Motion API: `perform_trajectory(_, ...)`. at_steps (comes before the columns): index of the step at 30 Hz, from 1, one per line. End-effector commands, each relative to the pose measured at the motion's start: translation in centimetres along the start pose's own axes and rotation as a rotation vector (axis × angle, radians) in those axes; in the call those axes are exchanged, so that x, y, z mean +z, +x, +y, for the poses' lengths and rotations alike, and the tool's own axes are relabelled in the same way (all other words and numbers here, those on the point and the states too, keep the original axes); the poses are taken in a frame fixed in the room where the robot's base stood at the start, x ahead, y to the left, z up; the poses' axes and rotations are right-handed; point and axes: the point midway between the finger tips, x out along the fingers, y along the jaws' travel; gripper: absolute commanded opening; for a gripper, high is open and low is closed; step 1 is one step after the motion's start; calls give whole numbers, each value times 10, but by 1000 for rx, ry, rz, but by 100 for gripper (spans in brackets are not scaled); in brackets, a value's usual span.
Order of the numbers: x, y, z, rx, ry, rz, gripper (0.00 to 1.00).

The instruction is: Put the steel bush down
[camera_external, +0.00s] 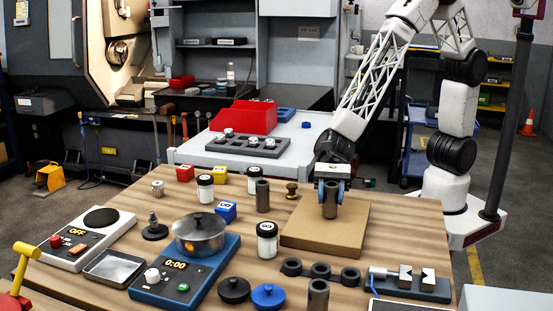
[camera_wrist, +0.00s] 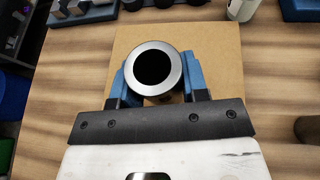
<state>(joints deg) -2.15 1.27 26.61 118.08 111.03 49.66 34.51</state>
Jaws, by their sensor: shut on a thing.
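The steel bush (camera_external: 330,207) is a dark grey cylinder, upright between the blue fingers of my gripper (camera_external: 331,187), over the tan board (camera_external: 300,239) on the right part of the table. In the wrist view the bush (camera_wrist: 176,67) shows its bright round rim and dark bore from above. My gripper (camera_wrist: 154,78) is shut on it, with one blue finger on each side. The board (camera_wrist: 222,60) spreads out beneath. Whether the bush's lower end touches the board or hangs just above it, I cannot tell.
The board around the bush is bare.

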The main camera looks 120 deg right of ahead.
Motion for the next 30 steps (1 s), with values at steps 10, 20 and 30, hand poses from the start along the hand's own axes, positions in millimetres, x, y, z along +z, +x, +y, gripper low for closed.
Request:
perform_trajectory(10,-3,2,0,0,-2,-1,0)
perform_trajectory(20,-6,3,0,0,-1,0,59)
perform_trajectory(30,-6,3,0,0,-1,-1,66)
